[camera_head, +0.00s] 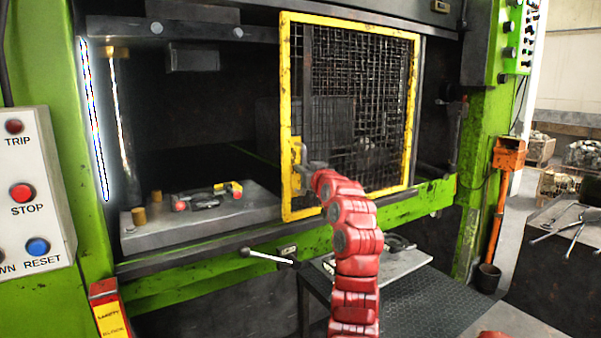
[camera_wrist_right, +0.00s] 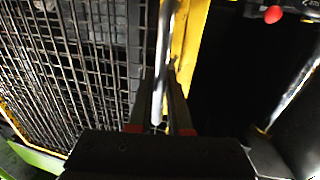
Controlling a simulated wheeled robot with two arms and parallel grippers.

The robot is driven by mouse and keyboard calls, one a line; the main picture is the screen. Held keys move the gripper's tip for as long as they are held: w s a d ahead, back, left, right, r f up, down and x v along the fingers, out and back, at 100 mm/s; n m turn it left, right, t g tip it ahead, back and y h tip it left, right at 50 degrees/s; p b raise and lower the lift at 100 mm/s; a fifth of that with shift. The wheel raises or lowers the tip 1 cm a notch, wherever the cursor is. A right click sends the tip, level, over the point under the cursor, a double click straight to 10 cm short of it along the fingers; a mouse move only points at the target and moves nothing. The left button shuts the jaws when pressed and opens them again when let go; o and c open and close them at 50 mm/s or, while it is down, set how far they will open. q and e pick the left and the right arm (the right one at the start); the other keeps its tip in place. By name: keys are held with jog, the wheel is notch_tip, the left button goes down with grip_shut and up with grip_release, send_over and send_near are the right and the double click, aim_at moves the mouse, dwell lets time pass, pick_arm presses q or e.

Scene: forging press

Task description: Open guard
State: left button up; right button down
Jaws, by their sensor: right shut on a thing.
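The guard is a yellow-framed wire mesh panel (camera_head: 411,120) on the front of the green press. It covers the right part of the press opening, and the left part is uncovered. A handle (camera_head: 303,158) sits on a yellow plate at the guard's left edge. My right gripper (camera_head: 314,166) is at this handle, at the end of my red arm. In the right wrist view my gripper (camera_wrist_right: 161,108) is shut on the handle bar (camera_wrist_right: 163,62), with the mesh (camera_wrist_right: 85,60) to the left. My left gripper is out of view.
Inside the opening a die bed (camera_head: 205,222) carries a dark part with red-tipped pieces. A control box (camera_head: 30,190) stands at the left. A lever (camera_head: 265,256) sticks out from the front rail. A small table (camera_head: 430,305) stands below the guard. An orange post (camera_head: 497,200) stands at the right.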

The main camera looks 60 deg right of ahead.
jog(key=c, duration=0.8)
grip_release()
jog(key=shift+c, duration=0.2)
jog(key=shift+s, duration=0.1)
jog(key=b+v, duration=0.3)
jog(key=v, duration=1.4)
jog(key=shift+b, duration=0.4)
jog(key=shift+a, duration=0.15)
